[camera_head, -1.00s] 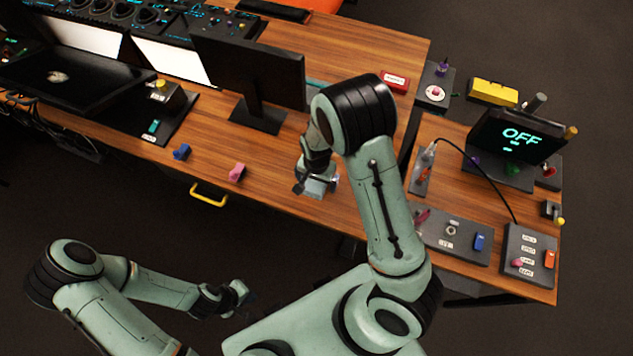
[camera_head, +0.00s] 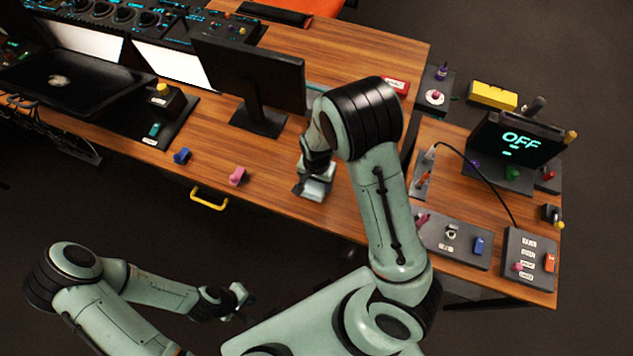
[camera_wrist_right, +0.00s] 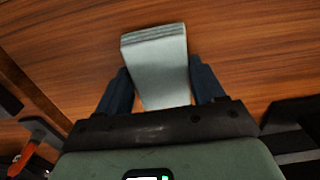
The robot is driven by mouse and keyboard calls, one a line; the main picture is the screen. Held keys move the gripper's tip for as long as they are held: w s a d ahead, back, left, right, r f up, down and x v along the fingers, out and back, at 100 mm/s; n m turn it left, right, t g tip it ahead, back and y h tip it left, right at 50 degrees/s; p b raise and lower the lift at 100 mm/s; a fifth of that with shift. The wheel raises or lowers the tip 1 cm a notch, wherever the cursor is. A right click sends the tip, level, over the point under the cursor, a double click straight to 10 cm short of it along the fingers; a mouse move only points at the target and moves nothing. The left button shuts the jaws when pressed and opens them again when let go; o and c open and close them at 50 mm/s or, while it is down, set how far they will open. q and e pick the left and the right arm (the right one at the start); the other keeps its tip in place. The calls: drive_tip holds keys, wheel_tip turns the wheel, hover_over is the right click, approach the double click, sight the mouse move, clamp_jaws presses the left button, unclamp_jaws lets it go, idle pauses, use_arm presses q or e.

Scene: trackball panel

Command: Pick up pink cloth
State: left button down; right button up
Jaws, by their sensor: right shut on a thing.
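My right gripper (camera_wrist_right: 160,88) is shut on a pale grey, folded, cloth-like thing (camera_wrist_right: 157,55), which sits between its two dark fingers over the wooden desk. In the head view the right gripper (camera_head: 314,190) is low at the desk's front edge, and the pale thing is mostly merged with it. A small pink thing (camera_head: 237,176) lies on the desk to the left of that gripper, apart from it; I cannot tell whether it is cloth. My left gripper (camera_head: 240,298) hangs off the desk over the dark floor, too small to read.
A small blue thing (camera_head: 182,156) lies left of the pink one. A black monitor (camera_head: 250,75) stands behind them. A yellow handle (camera_head: 209,199) juts from the desk front. On the right are a screen reading OFF (camera_head: 518,140) and a switch panel (camera_head: 530,258).

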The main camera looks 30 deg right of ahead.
drive_tip(key=shift+w+r, duration=0.1)
drive_tip(key=shift+r, duration=0.85)
drive_tip(key=s+a, duration=1.1)
drive_tip(key=a, duration=0.2)
drive_tip(key=shift+s+a+b, duration=0.3)
drive_tip(key=shift+s+a, duration=0.05)
drive_tip(key=shift+s, duration=0.05)
drive_tip(key=shift+o, duration=0.4)
